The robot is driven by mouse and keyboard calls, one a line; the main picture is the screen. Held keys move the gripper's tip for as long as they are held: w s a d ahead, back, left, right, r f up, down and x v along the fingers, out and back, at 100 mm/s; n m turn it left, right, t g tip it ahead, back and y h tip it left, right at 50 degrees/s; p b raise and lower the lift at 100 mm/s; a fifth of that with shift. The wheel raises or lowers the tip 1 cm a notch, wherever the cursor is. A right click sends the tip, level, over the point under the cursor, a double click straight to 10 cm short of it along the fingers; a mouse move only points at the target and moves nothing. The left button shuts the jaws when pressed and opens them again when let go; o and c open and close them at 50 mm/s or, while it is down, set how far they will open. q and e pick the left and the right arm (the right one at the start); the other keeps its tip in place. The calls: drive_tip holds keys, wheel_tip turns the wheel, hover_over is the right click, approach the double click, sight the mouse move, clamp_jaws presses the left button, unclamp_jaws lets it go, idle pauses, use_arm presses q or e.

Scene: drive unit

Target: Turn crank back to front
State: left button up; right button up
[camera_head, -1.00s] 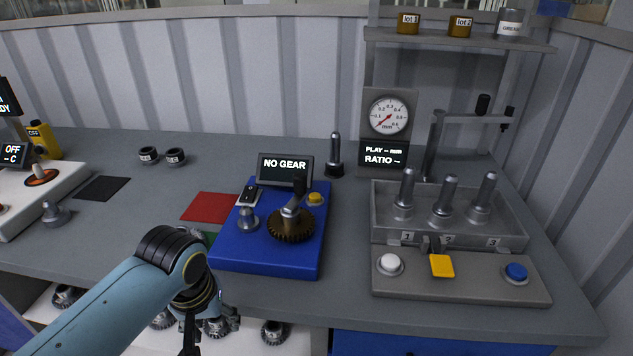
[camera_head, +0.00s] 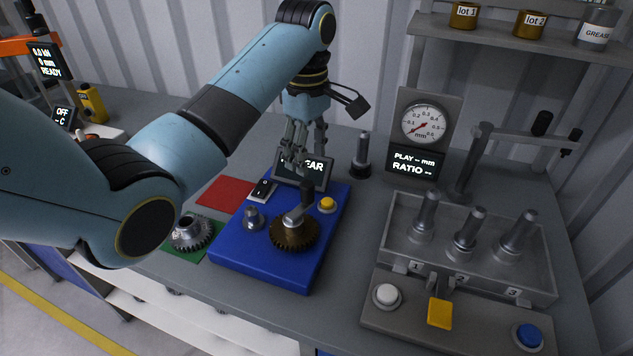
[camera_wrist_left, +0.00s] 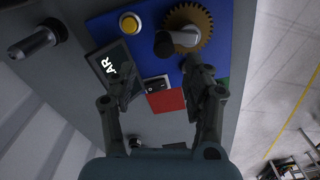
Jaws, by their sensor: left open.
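The crank (camera_head: 299,214) is a light metal arm with a dark upright handle, on top of a bronze toothed gear (camera_head: 293,238). Both sit on the blue drive unit (camera_head: 262,257). The crank (camera_wrist_left: 180,39) and gear (camera_wrist_left: 205,20) also show at the top of the left wrist view. My left gripper (camera_head: 297,162) is open and empty. It hangs fingers down behind the crank, in front of the display (camera_head: 318,172), and partly hides its text. Its fingers (camera_wrist_left: 163,88) are spread in the left wrist view, apart from the crank. My right gripper is out of view.
A yellow button (camera_head: 327,204), a black switch (camera_head: 262,189) and a metal knob (camera_head: 253,217) surround the crank. A dark post (camera_head: 362,157) stands behind right. A grey gear (camera_head: 190,232) lies on a green mat at left. A grey tray (camera_head: 395,237) with metal pegs stands right.

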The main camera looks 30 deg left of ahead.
sight(307, 183)
use_arm(q)
drive_tip(key=f, duration=0.5)
drive_tip(key=shift+s, duration=0.4)
drive_tip(key=f, duration=0.1)
drive_tip(key=f+p, duration=0.1)
drive_tip(key=f, duration=0.1)
drive_tip(key=shift+w+f, duration=0.2)
drive_tip(key=shift+f, duration=0.1)
drive_tip(key=shift+s+f, duration=0.1)
drive_tip(key=shift+f, duration=0.15)
drive_tip(key=shift+c, duration=0.7)
clamp_jaws()
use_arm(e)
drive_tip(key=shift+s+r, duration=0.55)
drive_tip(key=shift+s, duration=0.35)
